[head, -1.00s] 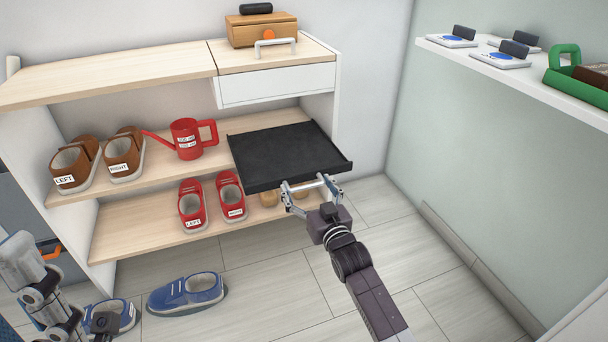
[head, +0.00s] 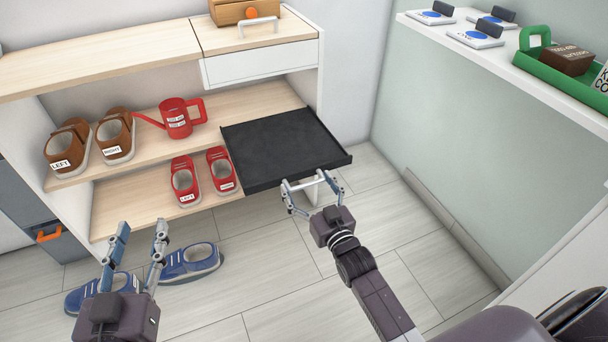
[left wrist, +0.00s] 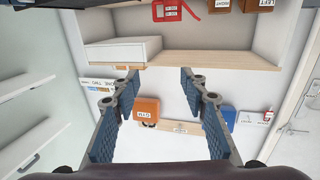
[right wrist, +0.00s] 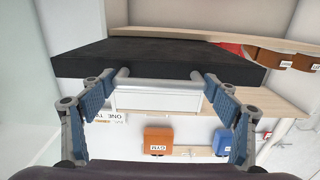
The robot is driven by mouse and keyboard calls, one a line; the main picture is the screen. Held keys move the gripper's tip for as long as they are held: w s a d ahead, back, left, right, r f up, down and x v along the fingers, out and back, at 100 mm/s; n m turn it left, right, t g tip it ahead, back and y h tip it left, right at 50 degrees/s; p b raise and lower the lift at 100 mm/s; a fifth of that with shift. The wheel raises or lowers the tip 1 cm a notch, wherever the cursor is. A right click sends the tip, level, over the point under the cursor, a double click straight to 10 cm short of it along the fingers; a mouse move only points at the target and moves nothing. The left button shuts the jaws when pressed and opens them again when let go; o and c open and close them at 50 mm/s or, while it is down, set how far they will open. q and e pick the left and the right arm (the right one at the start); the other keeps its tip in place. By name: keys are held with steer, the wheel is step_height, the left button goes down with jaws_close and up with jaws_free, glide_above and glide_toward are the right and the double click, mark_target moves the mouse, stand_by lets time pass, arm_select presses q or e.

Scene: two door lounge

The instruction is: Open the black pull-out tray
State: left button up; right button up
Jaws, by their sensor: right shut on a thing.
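The black pull-out tray (head: 285,145) is drawn out from the right side of the shoe cabinet and juts past the shelf fronts. It is flat and empty. A pale bar handle (right wrist: 160,85) runs along its front. My right gripper (head: 312,185) is at the tray's front and shut on this handle; in the right wrist view its fingers sit at the two ends of the bar. My left gripper (head: 142,235) is open and empty, low in front of the cabinet, over the blue shoes. The left wrist view (left wrist: 160,95) shows nothing between its fingers.
Brown shoes (head: 115,138), a red watering can (head: 178,120) and red shoes (head: 185,182) stand on the shelves. Blue shoes (head: 190,262) lie on the floor. A wall shelf (head: 500,60) is at right.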

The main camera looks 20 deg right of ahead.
arm_select(q)
steer(key=shift+s+a+f+g, duration=0.15)
steer(key=shift+f+g, duration=0.3)
steer(key=shift+f, duration=0.45)
steer(key=shift+s+a+f+g, duration=0.15)
steer(key=shift+f+g, duration=0.3)
steer(key=shift+f, duration=0.45)
arm_select(e)
steer(key=shift+s, duration=0.5)
steer(key=o, duration=1.7)
steer(key=s, duration=1.2)
steer(key=shift+d, duration=0.2)
